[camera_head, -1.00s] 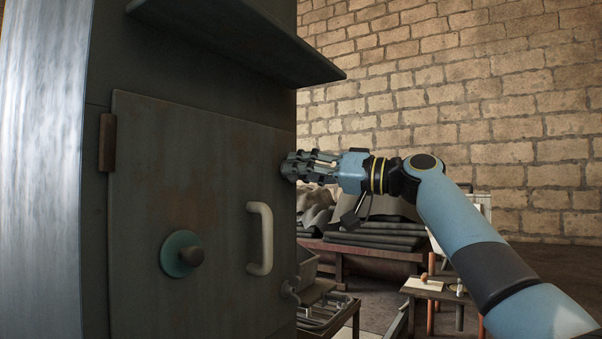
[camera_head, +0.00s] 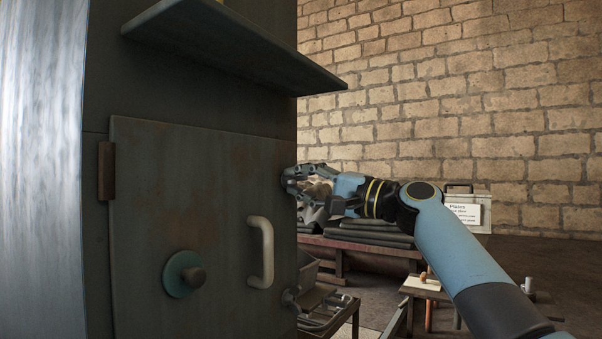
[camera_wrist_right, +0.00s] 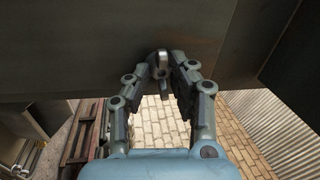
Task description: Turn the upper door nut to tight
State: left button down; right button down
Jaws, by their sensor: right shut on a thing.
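The grey metal door (camera_head: 215,215) is closed on the tall cabinet, with a pale handle (camera_head: 262,252) near its right edge. My right gripper (camera_head: 292,177) is at the upper right edge of the door. In the right wrist view, its fingers (camera_wrist_right: 162,68) close around a small metal piece, the upper door nut (camera_wrist_right: 161,66). In the head view the fingers hide that nut. My left gripper is not in view.
A shelf (camera_head: 235,45) juts out above the door. A round knob (camera_head: 184,274) is on the door's lower left. Behind my right arm are a bench with dark folded sheets (camera_head: 368,236), a small table (camera_head: 425,287) and a brick wall (camera_head: 450,110).

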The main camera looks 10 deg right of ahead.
jog(key=shift+m+t+h+p, duration=0.3)
jog(key=shift+m+p, duration=0.2)
jog(key=shift+m, duration=0.4)
jog(key=c, duration=1.1)
grip_release()
jog(key=shift+f, duration=0.1)
jog(key=shift+c, duration=0.2)
jog(key=shift+s+d, duration=0.1)
jog(key=v, duration=1.1)
jog(key=shift+s+d, duration=0.25)
jog(key=shift+d, duration=0.05)
jog(key=shift+f, duration=0.15)
